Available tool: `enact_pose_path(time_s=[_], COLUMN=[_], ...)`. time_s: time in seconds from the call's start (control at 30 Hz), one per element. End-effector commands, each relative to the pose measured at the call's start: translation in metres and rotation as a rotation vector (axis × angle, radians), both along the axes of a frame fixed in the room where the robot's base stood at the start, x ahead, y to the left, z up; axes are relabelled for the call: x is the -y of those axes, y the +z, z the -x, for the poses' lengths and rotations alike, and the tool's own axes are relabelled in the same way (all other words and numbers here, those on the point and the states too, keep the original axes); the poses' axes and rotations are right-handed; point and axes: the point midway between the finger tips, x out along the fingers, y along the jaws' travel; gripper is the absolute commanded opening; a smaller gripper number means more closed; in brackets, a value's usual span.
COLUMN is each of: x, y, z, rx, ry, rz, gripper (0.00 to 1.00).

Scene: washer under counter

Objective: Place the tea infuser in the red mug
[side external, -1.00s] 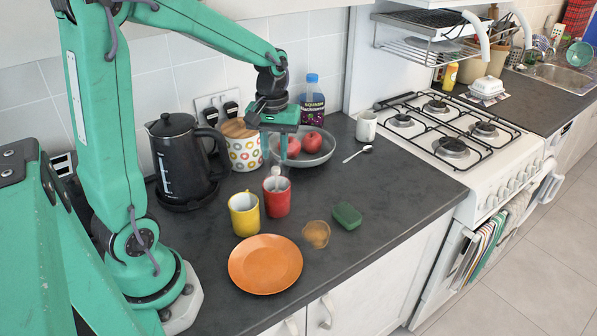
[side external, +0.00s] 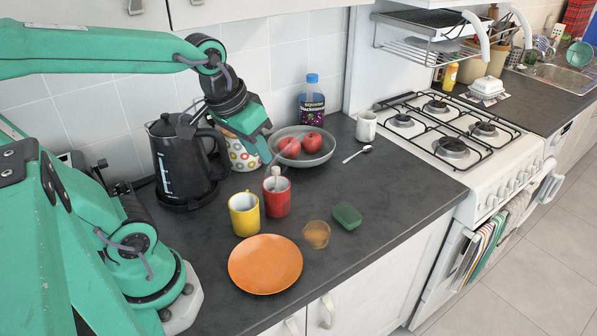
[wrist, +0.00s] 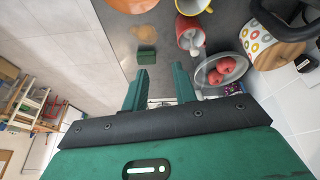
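The red mug (side external: 277,200) stands upright on the dark counter. The tea infuser (side external: 276,180), pale grey-white, sits in it with its upper part showing above the rim. The infuser's lower part is hidden inside the mug. In the wrist view the red mug (wrist: 188,28) and the infuser (wrist: 194,46) show at the top, right of the fingers. My gripper (side external: 268,156) is tilted, above and behind the red mug, near the fruit bowl. In the wrist view my gripper (wrist: 161,68) has its two fingers apart with nothing between them.
A yellow mug (side external: 244,215) stands close left of the red mug. An orange plate (side external: 265,264), an amber dish (side external: 316,235) and a green sponge (side external: 347,216) lie in front. A kettle (side external: 180,160), a dotted canister (side external: 240,155) and a grey fruit bowl (side external: 318,157) stand behind.

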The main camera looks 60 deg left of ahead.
Motion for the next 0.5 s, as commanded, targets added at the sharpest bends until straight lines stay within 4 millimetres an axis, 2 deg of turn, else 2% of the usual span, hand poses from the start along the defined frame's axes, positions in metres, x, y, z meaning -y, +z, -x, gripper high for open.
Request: enact_pose_path(time_s=[0.2,0.5], x=[0.014,0.018], y=[0.006,0.006], z=[0.023,0.032], rx=[0.086,0.118], ry=[-0.127,-0.181], rz=[-0.037,-0.055], gripper=[0.28,0.28])
